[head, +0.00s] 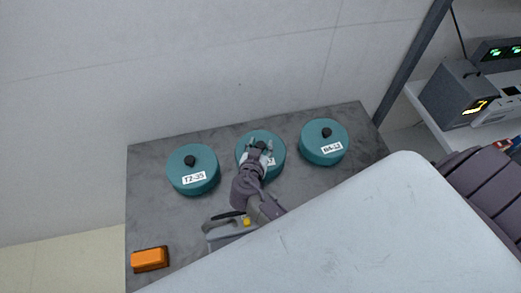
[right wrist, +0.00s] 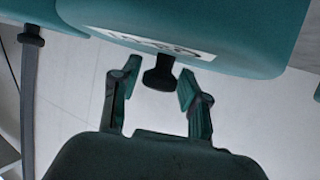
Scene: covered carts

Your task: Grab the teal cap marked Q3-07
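Three teal caps with black knobs stand in a row on a dark grey cart top (head: 290,195). The left cap (head: 180,170) reads TZ-35. The right cap (head: 318,142) has a label that looks like HA-13. The middle cap (head: 246,143) has its label mostly hidden behind my right gripper (head: 262,150), so I cannot read its full mark. In the right wrist view, my right gripper (right wrist: 158,80) is open, with its fingers on either side of the black knob (right wrist: 159,76) and gaps showing between. My left gripper is not in view.
An orange box (head: 150,259) lies at the cart's front left. A grey item with a dark handle (head: 222,236) lies near my right arm. A wall stands behind the cart. Instruments with lit displays (head: 468,100) sit on a shelf at the right.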

